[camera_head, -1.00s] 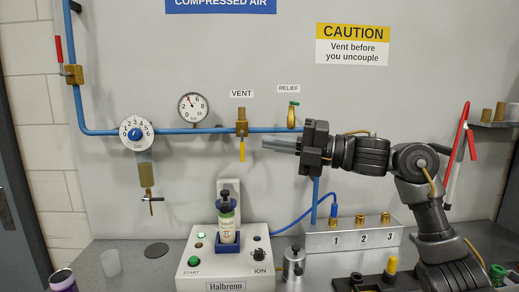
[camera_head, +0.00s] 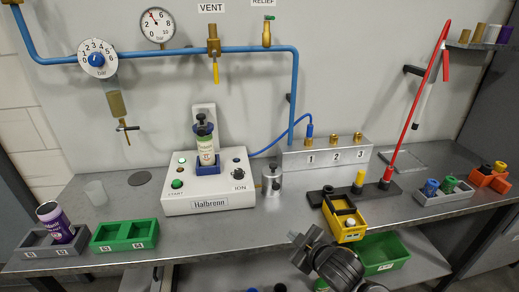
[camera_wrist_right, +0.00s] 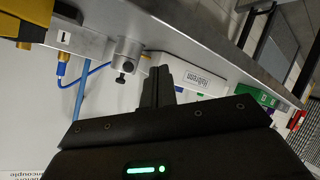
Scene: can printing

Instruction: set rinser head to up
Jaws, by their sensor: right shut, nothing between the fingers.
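The white Halbrenn unit (camera_head: 222,201) stands on the bench in the head view. It has a green START button, small lamps and an ION knob. A blue holder (camera_head: 206,168) on it carries an upright green and white container (camera_head: 205,145) with a dark top part over it; which part is the rinser head I cannot tell for sure. The unit also shows in the right wrist view (camera_wrist_right: 205,80), partly hidden by my fingers. My right gripper (camera_head: 293,238) is low at the bench's front edge, right of the unit, shut and empty. My left gripper is not in view.
A small metal cylinder (camera_head: 271,181) stands right of the unit. A yellow bin (camera_head: 346,222) is near my right gripper. Green (camera_head: 124,236) and grey (camera_head: 48,246) trays sit at the left front. A blue air pipe (camera_head: 150,51) runs along the wall.

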